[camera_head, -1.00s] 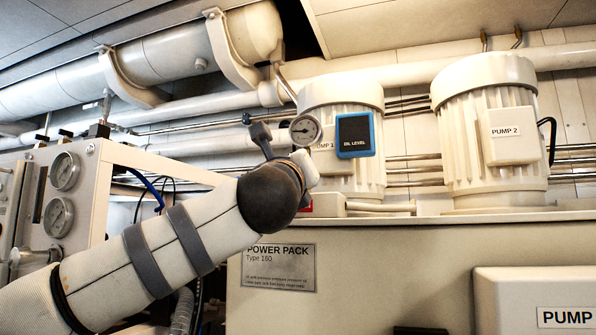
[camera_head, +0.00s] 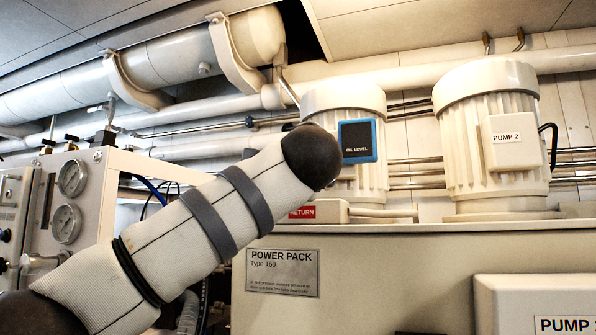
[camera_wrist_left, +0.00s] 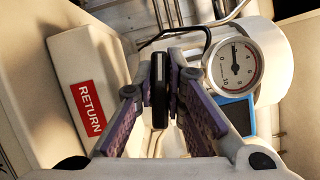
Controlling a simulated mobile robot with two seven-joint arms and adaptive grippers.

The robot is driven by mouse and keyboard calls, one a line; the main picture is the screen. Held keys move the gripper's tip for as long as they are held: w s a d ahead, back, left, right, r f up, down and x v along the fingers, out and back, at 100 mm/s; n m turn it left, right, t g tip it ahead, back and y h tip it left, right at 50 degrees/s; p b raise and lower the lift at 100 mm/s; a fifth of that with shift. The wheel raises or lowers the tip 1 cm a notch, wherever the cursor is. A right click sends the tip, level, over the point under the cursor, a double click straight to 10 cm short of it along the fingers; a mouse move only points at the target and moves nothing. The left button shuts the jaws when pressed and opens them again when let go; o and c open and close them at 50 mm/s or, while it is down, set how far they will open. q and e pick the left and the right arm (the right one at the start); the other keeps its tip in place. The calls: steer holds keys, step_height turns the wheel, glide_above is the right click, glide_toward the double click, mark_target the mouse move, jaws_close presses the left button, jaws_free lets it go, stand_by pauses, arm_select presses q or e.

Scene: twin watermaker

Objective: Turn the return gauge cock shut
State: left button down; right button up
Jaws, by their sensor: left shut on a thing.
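In the left wrist view, the black handle of the cock (camera_wrist_left: 160,90) stands between the fingers of my left gripper (camera_wrist_left: 161,92), which is shut on it. The round white-faced gauge (camera_wrist_left: 236,66) is just right of the gripper, its needle near the top of the dial. A red RETURN label (camera_wrist_left: 88,108) is on a pale box left of the gripper. In the head view, the label (camera_head: 302,212) shows below my left wrist. My left arm hides the gripper, the handle and the gauge there. My right gripper is not in view.
A blue-framed oil level panel (camera_head: 357,141) is close to my left wrist, in front of a pump motor (camera_head: 345,97). A second pump motor (camera_head: 490,130) stands to the right. The power pack cabinet (camera_head: 400,265) is below, and pipes run behind.

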arm_select(q)
steer(key=shift+s+n+g+p, duration=0.1)
steer(key=shift+n+g+p, duration=0.25)
steer(key=shift+n, duration=0.75)
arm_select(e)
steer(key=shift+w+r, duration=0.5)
arm_select(q)
steer(key=shift+f, duration=0.1)
steer(key=c, duration=1.6)
jaws_free()
steer(key=shift+c, duration=0.2)
steer(key=s, duration=1.1)
steer(key=shift+s+d, duration=0.4)
steer(key=shift+d, duration=0.05)
